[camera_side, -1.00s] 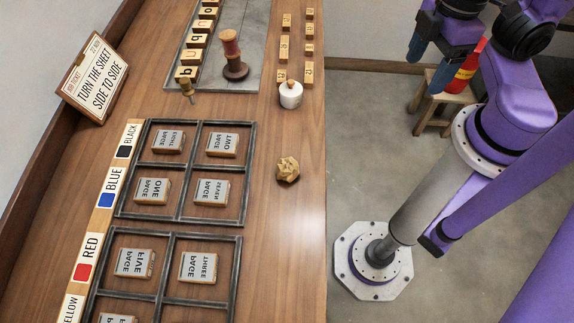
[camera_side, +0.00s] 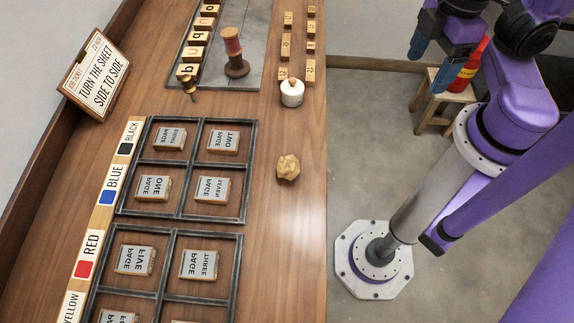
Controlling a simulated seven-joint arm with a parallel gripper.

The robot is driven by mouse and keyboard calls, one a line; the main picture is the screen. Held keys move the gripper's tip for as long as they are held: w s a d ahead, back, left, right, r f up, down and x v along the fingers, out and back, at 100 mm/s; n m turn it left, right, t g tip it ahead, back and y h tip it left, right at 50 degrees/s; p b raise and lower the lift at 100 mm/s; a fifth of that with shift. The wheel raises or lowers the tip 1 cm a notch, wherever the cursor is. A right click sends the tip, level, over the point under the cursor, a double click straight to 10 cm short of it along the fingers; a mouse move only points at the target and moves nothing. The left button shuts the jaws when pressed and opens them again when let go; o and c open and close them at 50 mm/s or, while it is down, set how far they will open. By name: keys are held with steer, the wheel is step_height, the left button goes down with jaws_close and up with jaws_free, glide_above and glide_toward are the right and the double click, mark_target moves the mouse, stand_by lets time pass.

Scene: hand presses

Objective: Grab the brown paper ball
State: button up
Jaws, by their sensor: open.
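The brown paper ball (camera_side: 288,167) is a crumpled tan lump. It lies on the wooden bench top, right of the framed page blocks and near the bench's right edge. My gripper (camera_side: 432,68) is at the upper right, off the bench and above the floor side. Its blue fingers point down and are apart, with nothing seen between them. It is well to the right of the ball and not touching it.
A white lidded pot (camera_side: 291,92) stands behind the ball. A dark frame (camera_side: 246,170) holds page blocks to its left. A spool-like brown handle (camera_side: 235,55) stands farther back. A red bottle (camera_side: 468,68) on a stool (camera_side: 446,97) is beside my gripper. Bench around the ball is clear.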

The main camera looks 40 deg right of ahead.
mark_target(278, 164)
steer(key=w+f+n+t+h, duration=0.6)
steer(key=w+n+t+h, duration=0.15)
steer(key=w+n, duration=0.2)
steer(key=w+a+f+n+t+y, duration=0.35)
steer(key=a+n+t, duration=0.25)
steer(key=a+n, duration=0.25)
steer(key=s+a+f+n+y, duration=0.2)
steer(key=a+f+n+y, duration=0.1)
steer(key=n, duration=0.1)
steer(key=s+a+f+n+g+y, duration=0.1)
steer(key=s+a+f+n+y, duration=0.1)
steer(key=a+f+n+y, duration=0.2)
steer(key=s+a+f+n+g+y, duration=0.1)
steer(key=s+a+f+n+y, duration=0.1)
steer(key=a+f+n+y, duration=0.2)
steer(key=shift+f+g, duration=0.2)
steer(key=shift+g, duration=0.05)
steer(key=shift+x, duration=3.65)
